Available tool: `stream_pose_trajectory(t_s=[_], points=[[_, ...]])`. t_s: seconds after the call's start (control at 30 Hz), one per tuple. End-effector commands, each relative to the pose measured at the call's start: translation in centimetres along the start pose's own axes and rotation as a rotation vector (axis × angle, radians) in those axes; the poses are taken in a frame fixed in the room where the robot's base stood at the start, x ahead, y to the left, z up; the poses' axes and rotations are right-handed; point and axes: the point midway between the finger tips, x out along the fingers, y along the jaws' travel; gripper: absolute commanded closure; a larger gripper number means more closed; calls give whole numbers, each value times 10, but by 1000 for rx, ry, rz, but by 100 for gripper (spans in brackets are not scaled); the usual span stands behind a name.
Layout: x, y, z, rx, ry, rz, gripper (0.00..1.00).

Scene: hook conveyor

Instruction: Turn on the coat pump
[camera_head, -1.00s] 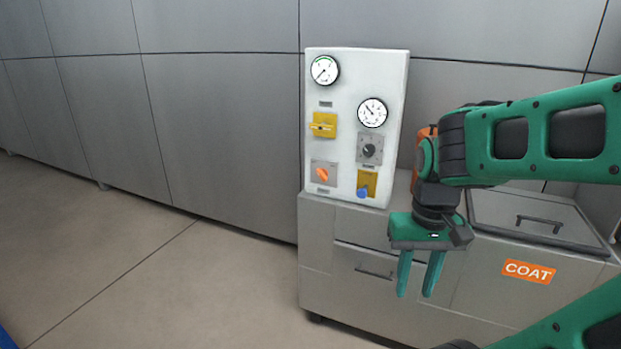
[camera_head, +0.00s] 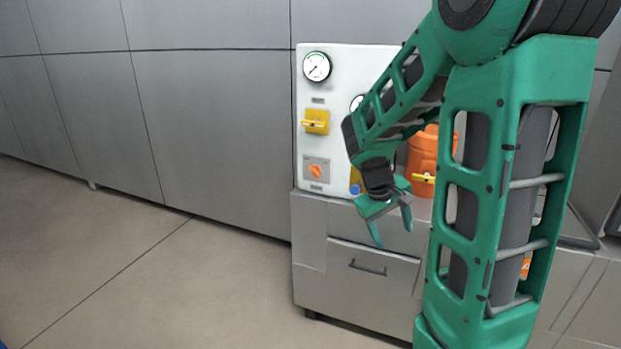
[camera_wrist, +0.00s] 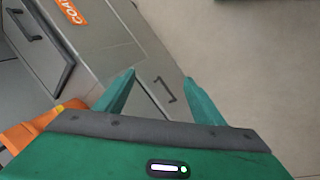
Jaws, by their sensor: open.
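The white control panel (camera_head: 342,75) stands upright on the grey cabinet marked COAT in the earlier head view. It carries a gauge (camera_head: 316,67), a yellow switch (camera_head: 316,121) and an orange knob (camera_head: 316,171) on a grey plate. A second gauge and a blue-handled yellow valve (camera_head: 355,183) are partly hidden by my arm; the black dial is hidden. My gripper (camera_head: 392,233) is open and empty, in front of the cabinet, below and right of the orange knob. In the wrist view my gripper (camera_wrist: 160,78) points down past the cabinet front, with nothing between its fingers.
The grey cabinet (camera_head: 345,290) has a drawer with a dark handle (camera_head: 367,268). An orange container (camera_head: 424,150) with a yellow tap stands behind my arm. The orange COAT label (camera_wrist: 70,10) shows in the wrist view. The floor (camera_head: 150,270) at left is clear.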

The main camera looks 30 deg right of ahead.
Motion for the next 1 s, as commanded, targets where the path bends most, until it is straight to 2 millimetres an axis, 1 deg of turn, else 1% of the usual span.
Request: stream_pose_trajectory(t_s=[0.03,0.17,0.2,0.37,0.5,0.57,0.6,0.67,0.7,0.77,0.8,0.9,1.0], points=[[8,0,-17,-47,5,48,38],[23,5,-61,-170,38,184,38],[26,6,-75,-211,49,228,38],[35,4,-130,-385,89,415,38],[35,-7,-178,-550,124,592,38],[33,-15,-200,-625,140,671,38],[31,-21,-213,-675,150,725,38],[27,-32,-234,-753,165,808,38],[23,-41,-247,-804,176,865,38],[17,-56,-266,-880,191,950,38],[13,-66,-278,-929,201,1005,38],[3,-93,-302,-1038,221,1130,38],[-7,-116,-319,-1119,238,1230,38]])
